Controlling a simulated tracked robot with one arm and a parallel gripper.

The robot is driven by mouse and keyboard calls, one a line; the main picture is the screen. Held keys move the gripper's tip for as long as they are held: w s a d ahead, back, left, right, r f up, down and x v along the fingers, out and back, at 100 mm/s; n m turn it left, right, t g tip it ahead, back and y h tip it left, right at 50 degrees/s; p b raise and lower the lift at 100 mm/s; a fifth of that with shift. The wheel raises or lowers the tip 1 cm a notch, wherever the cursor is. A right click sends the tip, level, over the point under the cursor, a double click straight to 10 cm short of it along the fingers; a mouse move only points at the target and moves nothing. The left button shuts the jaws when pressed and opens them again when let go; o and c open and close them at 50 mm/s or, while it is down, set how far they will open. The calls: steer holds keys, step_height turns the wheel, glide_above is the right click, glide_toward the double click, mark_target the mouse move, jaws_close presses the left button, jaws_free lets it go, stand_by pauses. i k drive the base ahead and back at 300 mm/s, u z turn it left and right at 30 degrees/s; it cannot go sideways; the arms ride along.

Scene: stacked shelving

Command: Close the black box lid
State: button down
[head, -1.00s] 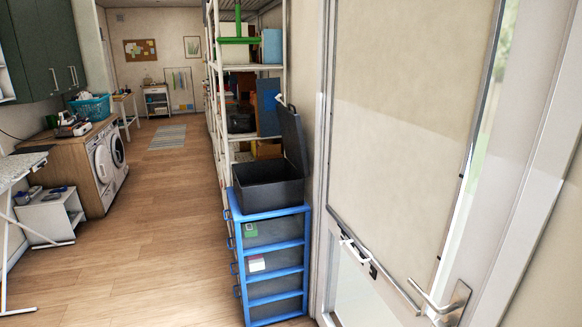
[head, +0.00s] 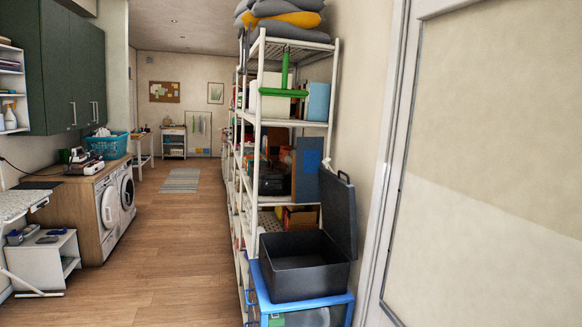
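The black box (head: 305,280) sits on top of the blue drawer unit (head: 262,300) at the lower right of centre. Its lid (head: 339,214) stands open, upright and hinged on the box's right side, and leans slightly. The open top faces up and the inside looks empty. My gripper does not show in the view.
White shelving (head: 257,130) with bins and boxes stands just behind the box. A door (head: 450,200) and its frame fill the right side. Washing machines (head: 112,205) and a white side table (head: 42,262) are at left. The wooden floor (head: 180,250) between is clear.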

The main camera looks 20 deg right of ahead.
mark_target(337, 201)
steer(key=u, duration=0.3)
steer(key=i, duration=2.6)
steer(key=z, duration=0.8)
steer(key=i, duration=0.9)
steer(key=z, duration=0.3)
